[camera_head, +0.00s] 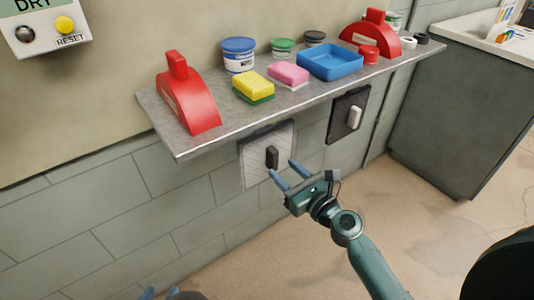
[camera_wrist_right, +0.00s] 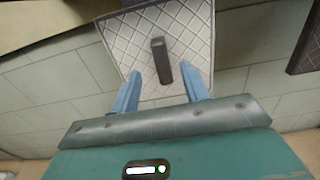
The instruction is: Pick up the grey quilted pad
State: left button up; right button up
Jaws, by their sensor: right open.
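The grey quilted pad (camera_head: 255,167) hangs on the tiled wall below the shelf and has a dark upright handle (camera_head: 272,157) at its middle. The pad also shows in the right wrist view (camera_wrist_right: 193,35), with its handle (camera_wrist_right: 161,60) between and just beyond my fingertips. My right gripper (camera_head: 284,173) is open in front of the pad; in the right wrist view its blue fingers (camera_wrist_right: 165,88) stand apart with nothing between them. My left gripper (camera_head: 160,293) shows only as blue tips at the bottom edge, so its opening is unclear.
A metal shelf (camera_head: 215,138) above the pad carries red holders (camera_head: 187,100), a yellow sponge (camera_head: 253,84), a pink sponge (camera_head: 288,73), a blue tray (camera_head: 331,73) and tubs. A dark pad with a white handle (camera_head: 353,118) hangs to the right. A grey cabinet (camera_head: 455,115) stands further right.

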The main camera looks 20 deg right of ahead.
aim_at(276, 160)
jog(key=x, duration=0.5)
jog(key=shift+d+r, duration=0.15)
jog(key=shift+r, duration=0.05)
jog(key=shift+c, duration=0.5)
grip_shut()
